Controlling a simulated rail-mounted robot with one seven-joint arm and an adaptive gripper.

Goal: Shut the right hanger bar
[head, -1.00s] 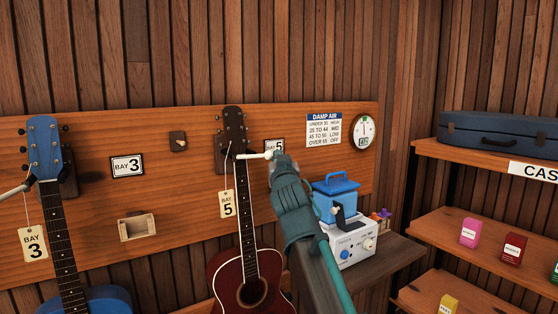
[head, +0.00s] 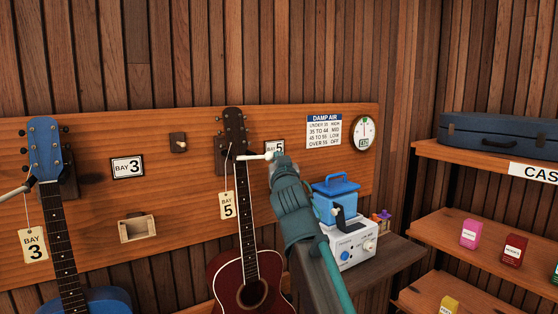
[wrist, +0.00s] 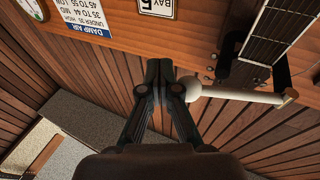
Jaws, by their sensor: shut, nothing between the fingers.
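The right hanger bar (head: 255,157) is a thin white rod with a rounded end, at the dark red guitar's (head: 245,190) neck below its headstock. It points right, toward my gripper (head: 279,159). In the wrist view the bar (wrist: 240,95) runs from its knob beside my fingers to the far side, by the guitar neck (wrist: 275,35). My gripper (wrist: 160,75) is shut and empty, its fingertips right beside the knob. I cannot tell whether they touch. The dark hanger block (head: 221,156) is partly hidden behind the headstock.
A blue guitar (head: 45,150) hangs at left with its own white bar (head: 12,192). Tags hang by both necks. A white device (head: 350,242) with a blue case (head: 335,200) stands right of my arm. A small wooden box (head: 137,228) sits on the board between the guitars.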

